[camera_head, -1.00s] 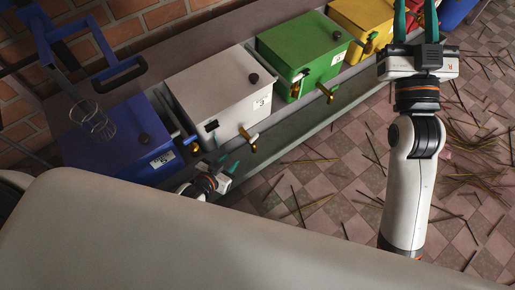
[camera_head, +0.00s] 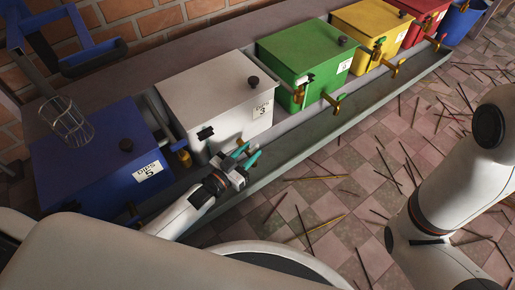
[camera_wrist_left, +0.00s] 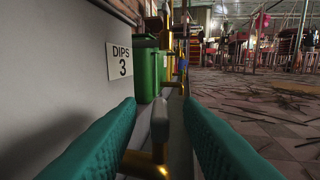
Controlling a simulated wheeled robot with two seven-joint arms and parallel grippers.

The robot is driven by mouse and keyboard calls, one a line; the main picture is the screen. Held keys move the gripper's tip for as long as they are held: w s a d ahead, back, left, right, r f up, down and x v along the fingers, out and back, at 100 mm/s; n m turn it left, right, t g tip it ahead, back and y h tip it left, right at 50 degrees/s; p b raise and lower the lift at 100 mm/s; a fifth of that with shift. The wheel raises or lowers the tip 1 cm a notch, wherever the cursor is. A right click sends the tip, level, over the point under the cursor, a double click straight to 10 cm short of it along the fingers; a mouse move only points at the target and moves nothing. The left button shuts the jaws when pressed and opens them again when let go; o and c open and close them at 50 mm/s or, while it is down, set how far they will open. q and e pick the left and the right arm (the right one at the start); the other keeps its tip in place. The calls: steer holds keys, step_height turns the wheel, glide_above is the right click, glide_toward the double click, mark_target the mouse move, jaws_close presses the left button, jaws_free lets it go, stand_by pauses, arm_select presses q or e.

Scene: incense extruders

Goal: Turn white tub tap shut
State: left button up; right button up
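The white tub (camera_head: 205,85) stands between the blue and green tubs, with a "DIPS 3" label on its front; the label also shows in the left wrist view (camera_wrist_left: 120,61). My left gripper (camera_head: 246,157) is open at the tub's lower front, its teal fingers partly covering the tap in the head view. In the left wrist view, the white tub tap (camera_wrist_left: 150,164) shows a brass body and a grey lever (camera_wrist_left: 159,121). The lever lies between the two spread fingers, with no clear contact visible. My right gripper is out of view; only its arm shows.
A blue tub (camera_head: 90,165) with a wire basket (camera_head: 72,125) above it stands to the left. The green tub (camera_head: 305,45) with brass taps stands to the right. A metal trough (camera_head: 300,150) runs below the taps. Sticks litter the tiled floor.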

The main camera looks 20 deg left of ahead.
mark_target(258, 144)
arm_select(q)
steer(key=b+x, duration=0.1)
steer(key=x, duration=0.3)
steer(key=shift+w, duration=0.1)
steer(key=shift+c, duration=0.5)
jaws_close()
